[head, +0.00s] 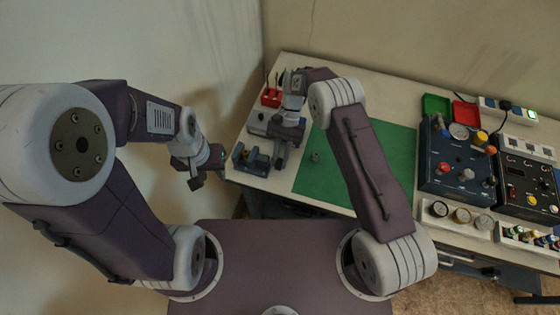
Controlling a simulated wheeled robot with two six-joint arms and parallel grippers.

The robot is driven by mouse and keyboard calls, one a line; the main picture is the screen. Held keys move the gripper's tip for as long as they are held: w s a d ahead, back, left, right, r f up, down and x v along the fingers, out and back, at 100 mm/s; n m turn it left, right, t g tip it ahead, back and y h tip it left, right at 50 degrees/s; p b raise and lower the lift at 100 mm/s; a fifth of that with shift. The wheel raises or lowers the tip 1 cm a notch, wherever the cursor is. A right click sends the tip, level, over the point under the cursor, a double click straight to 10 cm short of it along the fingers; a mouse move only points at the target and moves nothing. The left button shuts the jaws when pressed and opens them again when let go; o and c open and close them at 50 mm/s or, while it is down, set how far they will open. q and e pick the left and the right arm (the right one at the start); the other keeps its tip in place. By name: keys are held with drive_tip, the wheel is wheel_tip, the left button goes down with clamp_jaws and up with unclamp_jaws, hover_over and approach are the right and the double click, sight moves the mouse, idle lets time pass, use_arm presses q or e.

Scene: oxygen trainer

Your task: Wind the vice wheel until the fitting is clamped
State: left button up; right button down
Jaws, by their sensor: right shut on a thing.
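The blue vice (251,160) stands at the table's front left corner. My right gripper (281,157) reaches down at the vice's right end and is shut, it appears on the vice wheel. The wheel is mostly hidden by the gripper and too small to make out. I cannot tell whether a fitting sits between the vice jaws. My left gripper (207,175) hangs to the left of the table, apart from the vice; its fingers are too small to tell open from shut.
A red holder (271,97) is behind the vice. Dark control boxes (455,160), a green tray (436,105) and a gauge tray (455,216) fill the right side. The mat is mostly clear.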

idle(0.4)
drive_tip(key=c, duration=1.6)
unclamp_jaws()
drive_tip(key=shift+o, duration=1.4)
drive_tip(key=shift+d, duration=0.15)
drive_tip(key=shift+w, duration=0.15)
drive_tip(key=b+v, duration=0.2)
drive_tip(key=v, duration=0.7)
